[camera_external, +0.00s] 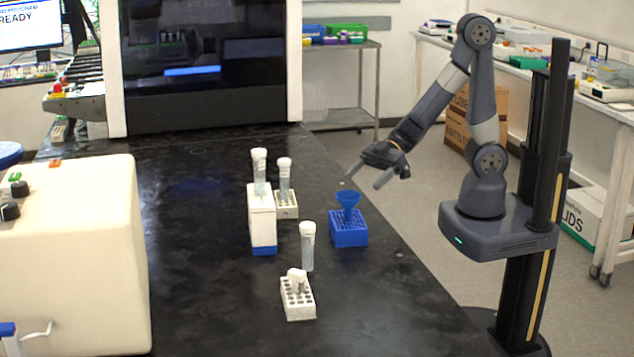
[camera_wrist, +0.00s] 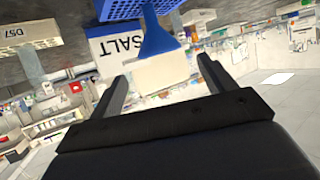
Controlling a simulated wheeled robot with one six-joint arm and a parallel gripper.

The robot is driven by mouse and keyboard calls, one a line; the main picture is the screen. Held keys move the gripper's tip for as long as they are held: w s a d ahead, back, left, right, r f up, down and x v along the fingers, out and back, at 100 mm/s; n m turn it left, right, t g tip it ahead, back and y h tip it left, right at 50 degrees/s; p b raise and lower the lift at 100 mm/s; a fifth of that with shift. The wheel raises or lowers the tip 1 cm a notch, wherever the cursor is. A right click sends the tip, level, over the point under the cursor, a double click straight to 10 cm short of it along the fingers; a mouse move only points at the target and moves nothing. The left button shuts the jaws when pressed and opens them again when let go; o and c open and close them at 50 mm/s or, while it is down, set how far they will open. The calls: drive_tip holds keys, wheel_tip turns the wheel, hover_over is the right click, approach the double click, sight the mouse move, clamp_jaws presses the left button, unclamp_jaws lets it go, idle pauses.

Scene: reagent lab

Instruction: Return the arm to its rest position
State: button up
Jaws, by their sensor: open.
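My gripper (camera_external: 363,181) hangs in the air above the right edge of the black bench, up and slightly right of the blue rack (camera_external: 348,232). Its two fingers are apart and nothing is between them in the external view. In the wrist view my gripper (camera_wrist: 162,72) shows both fingers spread. A blue funnel (camera_external: 349,198) stands in the blue rack, below the fingertips and apart from them. The funnel (camera_wrist: 157,42) and part of the blue rack (camera_wrist: 120,10) also show in the wrist view. My arm is bent, reaching left from its column.
A white box with a blue base (camera_external: 262,222) stands on the bench (camera_external: 215,310), near capped tubes (camera_external: 307,246) and white racks (camera_external: 298,302). A white box marked SALT (camera_wrist: 125,48) shows in the wrist view. Clear floor (camera_external: 420,170) lies behind the bench's right edge.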

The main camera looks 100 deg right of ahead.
sight(343, 204)
drive_tip(key=b+x, duration=0.1)
drive_tip(key=x, duration=0.4)
drive_tip(key=f+b+x, duration=0.1)
drive_tip(key=b+x, duration=0.1)
drive_tip(key=x, duration=0.3)
drive_tip(key=shift+s, duration=0.15)
wheel_tip(343, 204, up, 11)
drive_tip(key=p, duration=0.5)
drive_tip(key=w+a+f+n+y+b, duration=0.1)
drive_tip(key=w+a, duration=0.1)
drive_tip(key=a, duration=0.5)
drive_tip(key=w+a+b, duration=0.1)
drive_tip(key=w+a, duration=0.2)
drive_tip(key=a, duration=0.3)
drive_tip(key=s+a+f+n+g+y+b, duration=0.1)
drive_tip(key=s+a+f, duration=0.1)
drive_tip(key=a, duration=0.9)
drive_tip(key=s+a+f+n+g+y+b, duration=0.1)
drive_tip(key=s+a+f+g, duration=0.1)
drive_tip(key=a, duration=0.8)
drive_tip(key=shift+t, duration=0.3)
drive_tip(key=f, duration=0.3)
drive_tip(key=f+b, duration=0.1)
drive_tip(key=f, duration=0.2)
drive_tip(key=f+b, duration=0.1)
drive_tip(key=f, duration=0.2)
drive_tip(key=shift+w+f, duration=0.1)
drive_tip(key=shift+w, duration=0.2)
